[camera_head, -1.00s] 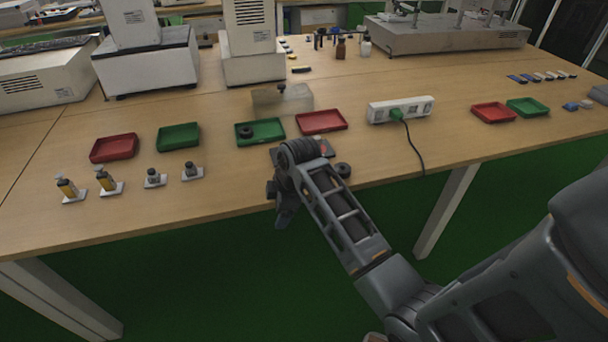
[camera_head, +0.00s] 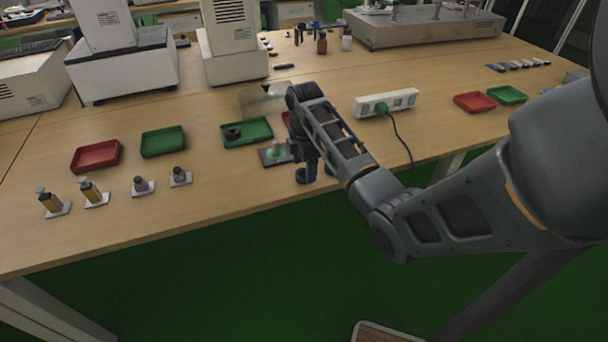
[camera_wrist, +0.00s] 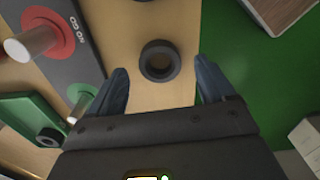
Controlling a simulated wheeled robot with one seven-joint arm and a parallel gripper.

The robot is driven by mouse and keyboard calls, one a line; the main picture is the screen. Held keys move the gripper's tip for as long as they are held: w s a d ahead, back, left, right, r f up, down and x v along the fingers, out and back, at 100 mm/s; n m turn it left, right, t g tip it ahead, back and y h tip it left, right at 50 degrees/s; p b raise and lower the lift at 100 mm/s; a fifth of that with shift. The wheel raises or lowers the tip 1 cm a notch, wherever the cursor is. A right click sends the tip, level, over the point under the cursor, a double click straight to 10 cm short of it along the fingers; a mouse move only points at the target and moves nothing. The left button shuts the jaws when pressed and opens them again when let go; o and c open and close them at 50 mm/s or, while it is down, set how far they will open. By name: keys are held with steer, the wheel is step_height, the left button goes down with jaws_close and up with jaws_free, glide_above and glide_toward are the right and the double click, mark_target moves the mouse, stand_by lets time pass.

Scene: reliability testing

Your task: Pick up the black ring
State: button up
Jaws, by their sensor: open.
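The black ring (camera_wrist: 160,60) lies flat on the wooden table in the wrist view, near the table's edge. My gripper (camera_wrist: 162,72) is open, with one blue finger on each side of the ring's near part; nothing is held.
A dark plate (camera_head: 268,157) with a green and a red round base, each bearing an upright post, is close beside the gripper. A power strip (camera_head: 372,106) with a cable stands to the right.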

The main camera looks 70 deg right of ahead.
steer(key=shift+f, duration=1.05)
steer(key=c, duration=1.1)
